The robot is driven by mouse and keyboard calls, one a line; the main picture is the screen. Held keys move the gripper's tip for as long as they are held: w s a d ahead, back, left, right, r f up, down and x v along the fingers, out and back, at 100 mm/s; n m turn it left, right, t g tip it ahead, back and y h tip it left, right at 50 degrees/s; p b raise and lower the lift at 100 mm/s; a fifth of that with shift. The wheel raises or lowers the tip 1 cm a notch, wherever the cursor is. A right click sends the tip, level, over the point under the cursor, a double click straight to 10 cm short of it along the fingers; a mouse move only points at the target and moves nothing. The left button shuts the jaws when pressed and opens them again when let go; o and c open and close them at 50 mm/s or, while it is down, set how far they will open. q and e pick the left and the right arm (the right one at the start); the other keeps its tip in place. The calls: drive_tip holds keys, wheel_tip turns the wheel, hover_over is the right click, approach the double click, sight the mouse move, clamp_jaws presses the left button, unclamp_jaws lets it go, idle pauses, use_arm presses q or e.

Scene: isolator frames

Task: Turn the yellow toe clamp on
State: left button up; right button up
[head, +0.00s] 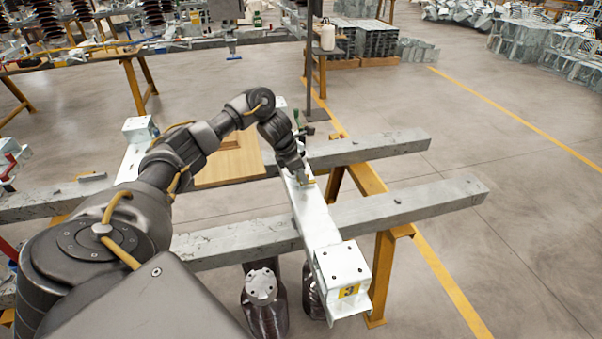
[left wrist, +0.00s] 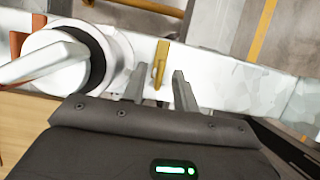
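The yellow toe clamp (left wrist: 161,62) is a small upright yellow piece against the white frame beam in the left wrist view. In the head view it is mostly hidden behind my gripper. My left gripper (left wrist: 158,84) is open, with its two grey fingers apart. The clamp stands just ahead of the fingertips, between them in the picture; I see no contact. In the head view my left gripper (head: 300,176) reaches down to the white frame beam (head: 316,222). My right gripper is not in view.
A white round fitting with a lever (left wrist: 62,58) sits left of the clamp. The beam rests across grey bars (head: 400,204) on yellow trestles (head: 384,265). A dark post with a pale cap (head: 261,287) stands below. Open floor (head: 530,235) lies to the right.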

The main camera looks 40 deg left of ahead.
use_arm(q)
clamp_jaws()
